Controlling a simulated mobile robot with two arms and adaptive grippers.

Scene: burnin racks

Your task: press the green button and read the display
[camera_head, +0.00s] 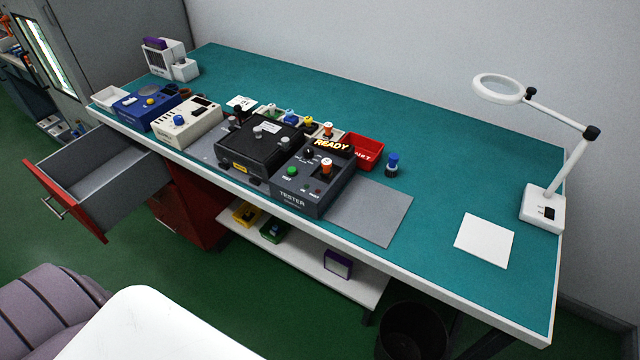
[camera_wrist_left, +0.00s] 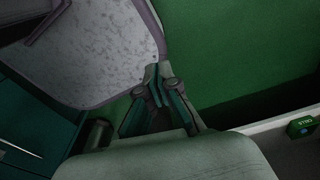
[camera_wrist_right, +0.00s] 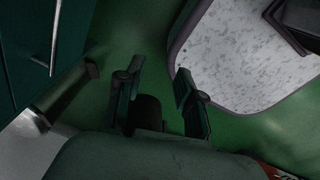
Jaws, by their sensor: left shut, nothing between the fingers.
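The tester (camera_head: 312,182) is a dark grey box on the bench in the head view. Its green button (camera_head: 292,170) is on the left of the top panel. The lit display (camera_head: 331,145) at its back edge reads "READY". Neither gripper is near the tester.
A black fixture box (camera_head: 260,145) stands left of the tester, a red bin (camera_head: 362,152) behind it. A grey mat (camera_head: 370,212) lies clear to its right. An open drawer (camera_head: 100,180) juts out at left. A magnifier lamp (camera_head: 545,205) stands at right. A chair (camera_head: 50,310) is in front.

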